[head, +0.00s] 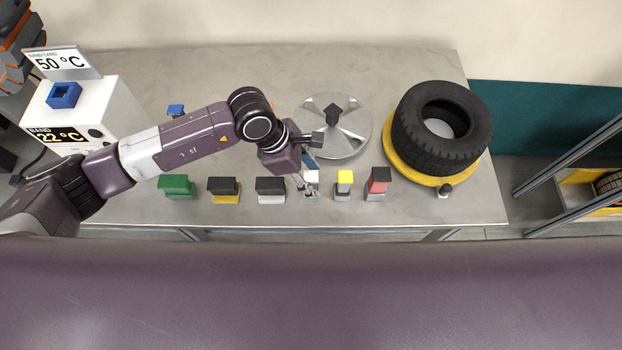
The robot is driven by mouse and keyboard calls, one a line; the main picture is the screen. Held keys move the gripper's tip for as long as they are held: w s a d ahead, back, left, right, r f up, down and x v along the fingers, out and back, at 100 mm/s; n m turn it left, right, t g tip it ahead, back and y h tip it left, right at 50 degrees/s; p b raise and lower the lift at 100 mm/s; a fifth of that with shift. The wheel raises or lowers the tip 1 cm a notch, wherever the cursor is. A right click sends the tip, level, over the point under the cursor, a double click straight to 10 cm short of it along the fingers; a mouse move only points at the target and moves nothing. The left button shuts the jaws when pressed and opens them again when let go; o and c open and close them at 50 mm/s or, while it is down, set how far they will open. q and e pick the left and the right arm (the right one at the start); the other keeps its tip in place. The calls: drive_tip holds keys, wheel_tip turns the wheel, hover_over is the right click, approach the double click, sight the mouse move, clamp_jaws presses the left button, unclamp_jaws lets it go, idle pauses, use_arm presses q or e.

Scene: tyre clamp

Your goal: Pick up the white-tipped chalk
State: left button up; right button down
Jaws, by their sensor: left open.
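The white-tipped chalk (312,177) stands near the front edge of the grey table, in a row with a yellow-tipped one (344,177) and a red-tipped one (379,175). My left gripper (311,163) reaches in from the left and is open, its fingers just behind and to the left of the white tip. The gripper hides part of the area around the chalk; I cannot tell whether a finger touches it. My right gripper is not in view.
A round metal plate (347,137) lies behind the gripper. A tyre (415,145) on a yellow ring (440,179) stands right. A white heater box (115,105) is far left.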

use_arm(q)
clamp_jaws()
idle(0.3)
wheel_tip(320, 180, up, 20)
drive_tip(key=b, duration=0.5)
